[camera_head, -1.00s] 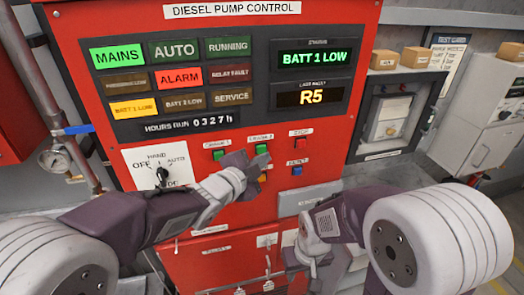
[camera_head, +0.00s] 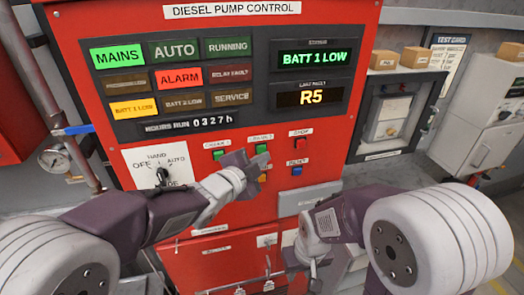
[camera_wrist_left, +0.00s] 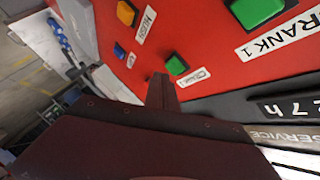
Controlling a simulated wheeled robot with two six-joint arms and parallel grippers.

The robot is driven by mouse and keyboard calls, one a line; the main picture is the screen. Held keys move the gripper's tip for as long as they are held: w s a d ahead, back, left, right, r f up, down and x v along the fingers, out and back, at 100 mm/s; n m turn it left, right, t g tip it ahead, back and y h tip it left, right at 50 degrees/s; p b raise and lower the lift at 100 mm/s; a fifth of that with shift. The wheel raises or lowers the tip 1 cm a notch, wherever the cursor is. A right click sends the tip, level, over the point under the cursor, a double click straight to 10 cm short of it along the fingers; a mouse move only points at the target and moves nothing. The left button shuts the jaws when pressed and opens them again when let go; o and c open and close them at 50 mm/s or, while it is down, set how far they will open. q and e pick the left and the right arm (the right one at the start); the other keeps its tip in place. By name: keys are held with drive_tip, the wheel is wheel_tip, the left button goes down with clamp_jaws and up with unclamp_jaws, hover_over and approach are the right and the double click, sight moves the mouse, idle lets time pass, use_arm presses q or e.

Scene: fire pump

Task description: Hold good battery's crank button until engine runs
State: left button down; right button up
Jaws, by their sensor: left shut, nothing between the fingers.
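The red diesel pump panel (camera_head: 235,22) fills the middle of the head view. The green Crank 1 button (camera_head: 219,154) and green Crank 2 button (camera_head: 262,149) sit under the hours counter. The left wrist view shows Crank 1 (camera_wrist_left: 258,10) and Crank 2 (camera_wrist_left: 177,65) too. My left gripper (camera_head: 257,165) is shut and empty, its tip just below Crank 2; in the wrist view its finger (camera_wrist_left: 160,92) is close beside that button. Whether it touches is unclear. My right gripper (camera_head: 303,270) hangs low before the panel, seemingly open and empty.
MAINS, ALARM and BATT 1 LOW (camera_head: 134,108) are lit; RUNNING (camera_head: 228,47) looks dark. The status display (camera_head: 315,57) reads BATT 1 LOW. The red stop (camera_head: 300,143), blue reset (camera_head: 297,171) and yellow hush (camera_wrist_left: 127,13) buttons are nearby. A selector knob (camera_head: 162,176) is at left.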

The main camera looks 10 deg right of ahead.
use_arm(q)
drive_tip(key=shift+w, duration=0.3)
drive_tip(key=shift+w, duration=0.5)
idle(0.6)
drive_tip(key=shift+s, duration=0.1)
idle(1.7)
drive_tip(key=shift+s+b, duration=0.5)
drive_tip(key=shift+s, duration=0.3)
drive_tip(key=s+b, duration=0.4)
drive_tip(key=s, duration=0.1)
drive_tip(key=shift+d, duration=0.1)
